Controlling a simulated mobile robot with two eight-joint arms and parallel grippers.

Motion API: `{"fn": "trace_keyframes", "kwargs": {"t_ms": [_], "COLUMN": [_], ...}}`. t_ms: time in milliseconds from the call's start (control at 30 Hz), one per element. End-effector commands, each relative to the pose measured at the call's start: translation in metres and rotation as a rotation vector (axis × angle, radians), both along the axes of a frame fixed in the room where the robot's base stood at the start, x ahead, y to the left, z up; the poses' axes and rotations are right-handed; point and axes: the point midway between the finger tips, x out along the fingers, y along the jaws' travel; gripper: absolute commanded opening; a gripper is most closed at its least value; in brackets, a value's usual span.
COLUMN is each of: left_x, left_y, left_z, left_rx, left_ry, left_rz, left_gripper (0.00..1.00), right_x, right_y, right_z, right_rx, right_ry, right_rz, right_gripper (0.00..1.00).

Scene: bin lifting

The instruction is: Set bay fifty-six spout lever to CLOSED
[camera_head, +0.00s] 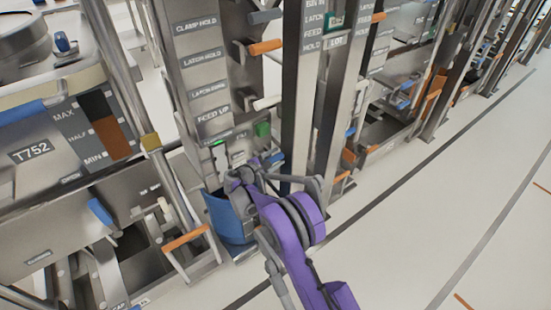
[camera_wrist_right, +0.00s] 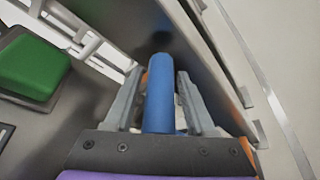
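A blue cylindrical lever handle (camera_wrist_right: 160,95) stands between the two grey fingers of my right gripper (camera_wrist_right: 159,75) in the right wrist view. Narrow gaps show between handle and fingers on both sides, so the gripper is open around it. In the head view, my right gripper (camera_head: 252,172) is low at the labelled post, beside a small blue handle (camera_head: 273,160). The gripper's own parts hide much of the contact area. The lever's CLOSED marking and the bay number cannot be made out. My left gripper is not in view.
A green block (camera_wrist_right: 33,68) sits left of the handle; a green button (camera_head: 263,130) shows on the post. A labelled panel (camera_head: 200,60) carries orange and white levers above. A blue bin (camera_head: 228,218) stands below.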

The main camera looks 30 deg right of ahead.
Motion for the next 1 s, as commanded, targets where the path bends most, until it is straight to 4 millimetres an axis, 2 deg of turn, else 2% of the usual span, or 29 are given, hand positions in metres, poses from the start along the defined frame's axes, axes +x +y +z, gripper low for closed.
{"fn": "trace_keyframes", "kwargs": {"t_ms": [33,200,300,1000], "left_x": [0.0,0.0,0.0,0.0], "left_y": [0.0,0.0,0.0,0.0], "left_z": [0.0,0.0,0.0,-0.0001], "left_rx": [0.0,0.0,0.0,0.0], "left_ry": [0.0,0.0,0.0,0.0], "left_rz": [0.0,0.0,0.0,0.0], "left_gripper": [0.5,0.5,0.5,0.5], "right_x": [-0.0001,-0.0002,-0.0002,-0.0005], "right_y": [0.0002,0.0003,0.0004,0.0006], "right_z": [0.0001,0.0,0.0,-0.0004], "right_rx": [0.0,0.0,0.0,0.001], "right_ry": [0.0,0.0,0.0,0.001], "right_rz": [0.0,0.0,0.0,-0.001], "right_gripper": [0.44,0.14,0.0,0.0]}}
